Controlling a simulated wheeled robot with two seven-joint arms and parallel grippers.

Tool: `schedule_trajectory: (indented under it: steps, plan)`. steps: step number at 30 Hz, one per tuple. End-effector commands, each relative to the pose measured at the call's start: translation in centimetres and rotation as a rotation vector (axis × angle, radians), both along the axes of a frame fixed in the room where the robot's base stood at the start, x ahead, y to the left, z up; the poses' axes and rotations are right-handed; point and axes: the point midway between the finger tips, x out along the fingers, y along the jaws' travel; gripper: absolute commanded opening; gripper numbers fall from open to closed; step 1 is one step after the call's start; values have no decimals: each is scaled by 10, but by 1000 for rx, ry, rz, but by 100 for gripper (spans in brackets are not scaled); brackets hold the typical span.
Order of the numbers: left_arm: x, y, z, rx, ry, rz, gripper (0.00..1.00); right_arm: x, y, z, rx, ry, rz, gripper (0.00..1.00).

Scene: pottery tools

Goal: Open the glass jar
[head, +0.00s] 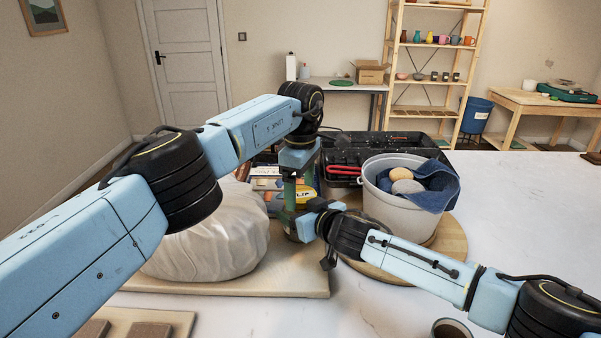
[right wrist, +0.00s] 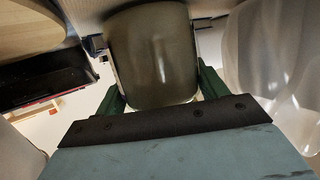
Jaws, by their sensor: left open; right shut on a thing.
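The glass jar (right wrist: 152,55) is a dull olive-grey, smooth cylinder in the right wrist view. My right gripper (right wrist: 158,92) is shut on it, with a green finger on each side of the glass. In the head view, my right gripper (head: 318,228) comes in from the right at the jar's height, and the arms cover most of the jar. My left gripper (head: 299,192) points down from above at the jar's place, with its green fingers open. I cannot make out the lid, or whether the left fingers touch it.
A plastic-wrapped bundle (head: 205,240) sits on a board (head: 290,283) close to the left. A grey bucket (head: 398,210) with sponges and a blue cloth (head: 430,182) stands on a round board (head: 452,238) to the right. A black tool case (head: 345,153) lies behind. The right tabletop is clear.

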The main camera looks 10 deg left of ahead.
Motion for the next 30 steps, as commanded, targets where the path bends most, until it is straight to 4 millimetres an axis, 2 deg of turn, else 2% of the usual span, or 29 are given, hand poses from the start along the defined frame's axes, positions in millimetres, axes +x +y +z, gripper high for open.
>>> schedule_trajectory:
  steps: [11, 21, 25, 30]
  plan:
    - [0, 0, -6, 0, -1, 1, 84, -2, 2, -1, 1, 2, 4, 8]
    - [0, 0, -5, 0, -1, 1, 39, -2, 2, -1, 2, 3, 4, 8]
    - [0, 0, -5, 1, -1, 24, 38, -2, 2, -1, 2, 3, 4, 8]
    - [0, 0, -5, 1, -2, 199, 38, -2, 2, -1, 2, 3, 5, 8]
